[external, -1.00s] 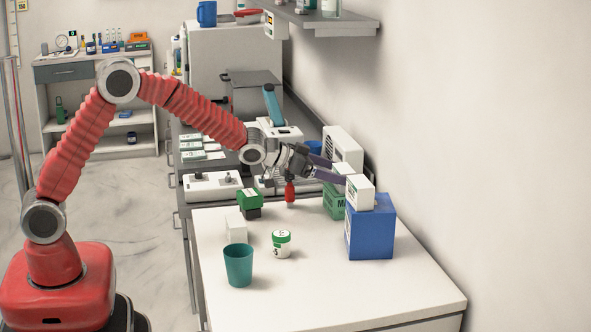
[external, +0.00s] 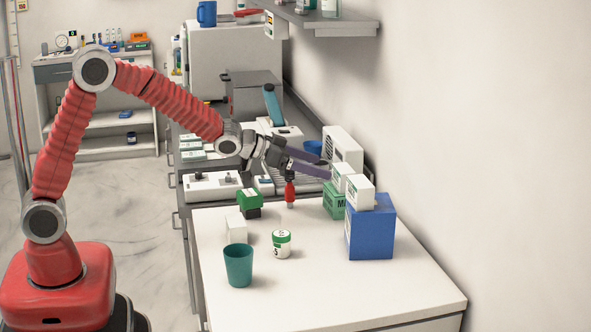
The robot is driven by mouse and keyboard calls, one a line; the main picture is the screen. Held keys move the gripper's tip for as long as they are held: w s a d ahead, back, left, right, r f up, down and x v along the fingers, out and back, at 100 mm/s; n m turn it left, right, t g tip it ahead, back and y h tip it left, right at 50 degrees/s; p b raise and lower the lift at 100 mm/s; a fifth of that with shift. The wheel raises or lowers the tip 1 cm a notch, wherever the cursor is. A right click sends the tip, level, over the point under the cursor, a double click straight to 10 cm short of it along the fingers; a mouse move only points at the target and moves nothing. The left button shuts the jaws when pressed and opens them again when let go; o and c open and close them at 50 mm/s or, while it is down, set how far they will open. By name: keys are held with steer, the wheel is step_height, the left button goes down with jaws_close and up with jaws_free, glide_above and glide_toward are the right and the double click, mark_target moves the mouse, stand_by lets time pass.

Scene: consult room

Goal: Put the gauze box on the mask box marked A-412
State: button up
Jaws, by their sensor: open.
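A blue box (external: 371,238) stands at the right of the white table, and a green box (external: 332,203) with a partly visible letter M stands behind it to the left. I cannot read A-412 on either. One small white box (external: 360,194) rests on the blue box. Another small white box (external: 342,172) sits behind it, seemingly on top of the green box, partly hidden. Which is the gauze box I cannot tell from the labels. My gripper (external: 328,168) is open and empty, its fingers just left of the rear white box and apparently apart from it.
A larger white box (external: 342,148) is behind. The table's front right is clear.

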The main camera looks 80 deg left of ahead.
steer(key=shift+v, duration=2.65)
steer(key=s+d+r+n+g+y, duration=0.1)
steer(key=s+r+g, duration=0.1)
steer(key=s, duration=0.7)
steer(key=s+d+r+g+y, duration=0.1)
steer(key=s+r, duration=0.2)
steer(key=s, duration=0.6)
steer(key=s+d+f+g, duration=0.1)
steer(key=s+d, duration=0.1)
steer(key=s, duration=0.5)
steer(key=s+d+f+g+h, duration=0.1)
steer(key=s+d+g, duration=0.1)
steer(key=s, duration=0.6)
steer(key=s+d+f+m+g+h, duration=0.1)
steer(key=s+d+f, duration=0.1)
steer(key=s, duration=0.6)
steer(key=shift+d+g, duration=0.4)
steer(key=shift+d, duration=0.1)
